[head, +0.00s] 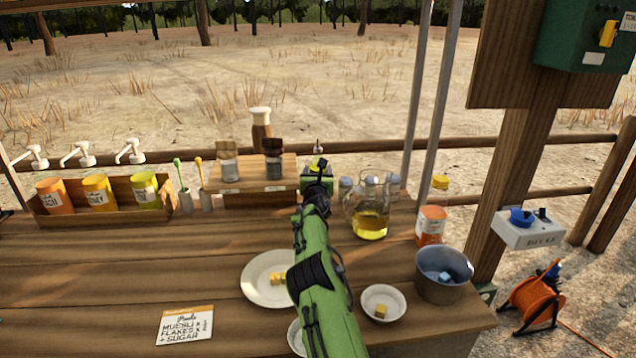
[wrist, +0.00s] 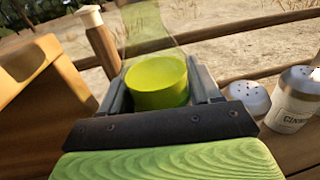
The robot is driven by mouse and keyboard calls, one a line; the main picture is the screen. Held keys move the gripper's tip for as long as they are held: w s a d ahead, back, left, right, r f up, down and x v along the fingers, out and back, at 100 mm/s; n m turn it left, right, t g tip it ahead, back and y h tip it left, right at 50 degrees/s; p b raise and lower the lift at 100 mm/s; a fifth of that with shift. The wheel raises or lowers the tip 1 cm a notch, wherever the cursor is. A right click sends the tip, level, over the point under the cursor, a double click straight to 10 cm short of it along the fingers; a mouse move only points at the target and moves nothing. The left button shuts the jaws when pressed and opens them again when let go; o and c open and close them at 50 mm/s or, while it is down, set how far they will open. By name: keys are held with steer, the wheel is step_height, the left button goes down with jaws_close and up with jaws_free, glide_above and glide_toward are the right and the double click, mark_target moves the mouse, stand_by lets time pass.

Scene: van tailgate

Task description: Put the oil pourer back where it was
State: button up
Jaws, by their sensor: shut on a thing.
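The oil pourer is a clear glass bottle with yellow-green oil (wrist: 158,85) in its lower part. My gripper (wrist: 155,95) is shut on it, with a dark finger on each side of the bottle. In the head view my gripper (head: 318,188) is beside the right end of the stepped wooden rack (head: 228,186).
A glass jug of yellow liquid (head: 370,224) and shakers (head: 393,183) stand close on the right. A plate (head: 256,290), a small bowl (head: 383,304) and a metal pot (head: 444,285) are nearer. The left front counter is mostly clear.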

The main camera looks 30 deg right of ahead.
steer(key=shift+w+d+f+b, duration=0.1)
steer(key=shift+f+b, duration=0.85)
steer(key=shift+f, duration=0.9)
steer(key=o, duration=1.3)
steer(key=shift+r, duration=0.15)
steer(key=p+v, duration=0.2)
steer(key=v, duration=1)
